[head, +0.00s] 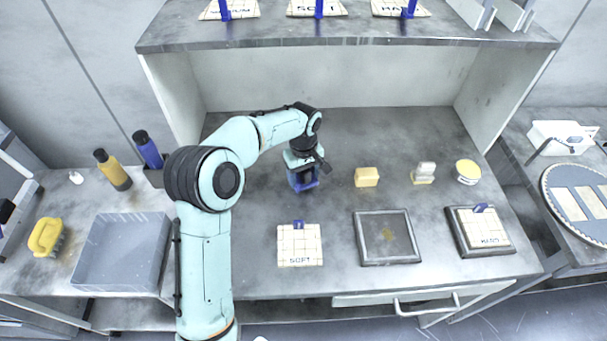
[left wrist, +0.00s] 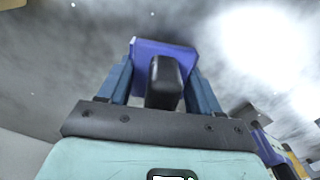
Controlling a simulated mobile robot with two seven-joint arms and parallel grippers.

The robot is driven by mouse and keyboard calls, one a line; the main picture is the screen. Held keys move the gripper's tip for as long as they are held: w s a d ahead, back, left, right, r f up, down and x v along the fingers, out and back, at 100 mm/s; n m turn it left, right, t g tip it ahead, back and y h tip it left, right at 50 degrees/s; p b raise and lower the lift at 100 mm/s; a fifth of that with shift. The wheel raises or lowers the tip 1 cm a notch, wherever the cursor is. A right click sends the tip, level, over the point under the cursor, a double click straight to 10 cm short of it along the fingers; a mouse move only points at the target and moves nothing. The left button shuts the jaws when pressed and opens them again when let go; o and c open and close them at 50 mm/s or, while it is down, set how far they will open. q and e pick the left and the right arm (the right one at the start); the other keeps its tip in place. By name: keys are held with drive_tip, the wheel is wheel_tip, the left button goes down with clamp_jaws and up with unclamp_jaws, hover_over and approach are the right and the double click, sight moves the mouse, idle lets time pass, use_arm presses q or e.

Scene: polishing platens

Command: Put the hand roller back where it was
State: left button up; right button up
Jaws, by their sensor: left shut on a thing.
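My left gripper (head: 304,174) is over the back middle of the grey bench, with its fingers pointing down. In the left wrist view the gripper (left wrist: 160,85) is shut on the hand roller (left wrist: 163,50), which shows as a purple-blue body with a black handle between the blue fingers. I cannot tell whether the roller touches the bench. My right gripper is not in view.
In front are a SOFT tile (head: 300,246), a framed plate (head: 363,241) and a HARD tile (head: 487,229). A grey tray (head: 120,284) and bottles (head: 148,150) are left.

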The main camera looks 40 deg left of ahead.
use_arm(q)
drive_tip(key=shift+d+f, duration=0.1)
drive_tip(key=shift+f, duration=0.25)
drive_tip(key=shift+s+f, duration=0.15)
drive_tip(key=shift+f, duration=0.05)
drive_tip(key=c, duration=0.3)
drive_tip(key=o, duration=1.1)
drive_tip(key=shift+o, duration=1.1)
drive_tip(key=shift+f, duration=0.1)
drive_tip(key=shift+r, duration=0.25)
